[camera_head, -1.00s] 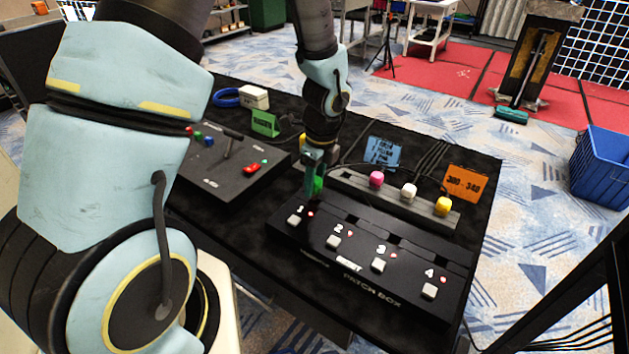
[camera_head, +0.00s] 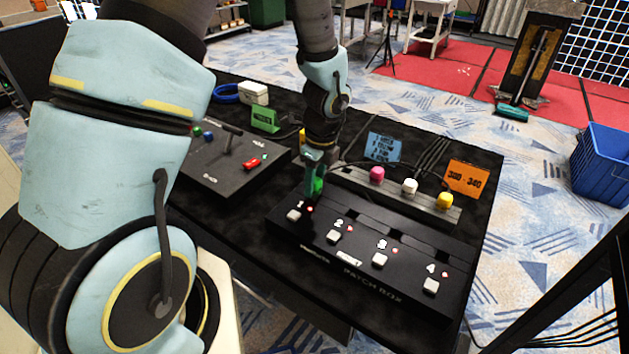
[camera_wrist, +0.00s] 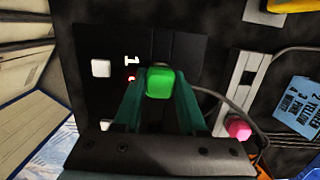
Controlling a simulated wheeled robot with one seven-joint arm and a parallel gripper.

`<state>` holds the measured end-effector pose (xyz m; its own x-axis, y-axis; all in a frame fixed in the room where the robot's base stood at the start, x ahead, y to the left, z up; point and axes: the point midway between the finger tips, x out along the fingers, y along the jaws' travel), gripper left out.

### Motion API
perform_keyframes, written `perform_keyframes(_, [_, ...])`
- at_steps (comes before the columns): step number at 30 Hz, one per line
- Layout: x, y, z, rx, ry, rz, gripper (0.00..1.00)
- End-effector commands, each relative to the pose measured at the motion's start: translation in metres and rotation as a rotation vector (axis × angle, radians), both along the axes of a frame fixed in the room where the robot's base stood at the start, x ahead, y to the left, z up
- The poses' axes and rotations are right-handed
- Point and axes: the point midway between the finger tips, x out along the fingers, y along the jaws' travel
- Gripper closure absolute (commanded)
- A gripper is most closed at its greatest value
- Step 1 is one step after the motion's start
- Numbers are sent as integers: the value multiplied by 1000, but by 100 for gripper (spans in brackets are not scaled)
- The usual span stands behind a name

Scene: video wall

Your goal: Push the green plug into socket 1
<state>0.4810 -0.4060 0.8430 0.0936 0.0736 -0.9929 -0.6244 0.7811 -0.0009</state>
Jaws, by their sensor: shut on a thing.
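My gripper (camera_head: 315,178) is shut on the green plug (camera_head: 318,187) over the left end of the black patch box (camera_head: 395,298), by the label 1. In the wrist view the green plug (camera_wrist: 160,82) sits between the two teal fingers of my gripper (camera_wrist: 160,92), beside the printed 1 and a small red light (camera_wrist: 131,78). Socket 1 is hidden beneath the plug and fingers, so I cannot tell how deep the plug sits. A white button (camera_head: 294,215) lies in front of label 1.
Pink (camera_head: 377,174), white (camera_head: 409,186) and yellow (camera_head: 444,200) plugs stand in a grey rack (camera_head: 395,193) behind the box. A blue card (camera_head: 384,147) and an orange card (camera_head: 466,181) stand behind them. A black control box with a lever (camera_head: 230,165) is to the left.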

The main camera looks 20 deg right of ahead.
Motion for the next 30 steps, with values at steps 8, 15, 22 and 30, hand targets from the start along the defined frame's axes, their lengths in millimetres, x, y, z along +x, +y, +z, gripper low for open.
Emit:
perform_keyframes(8, [0,0,-6,0,0,1,100])
perform_keyframes(15, [0,0,-11,0,0,1,100])
perform_keyframes(22, [0,0,-10,0,0,0,37])
perform_keyframes(30, [0,0,-10,0,0,0,25])
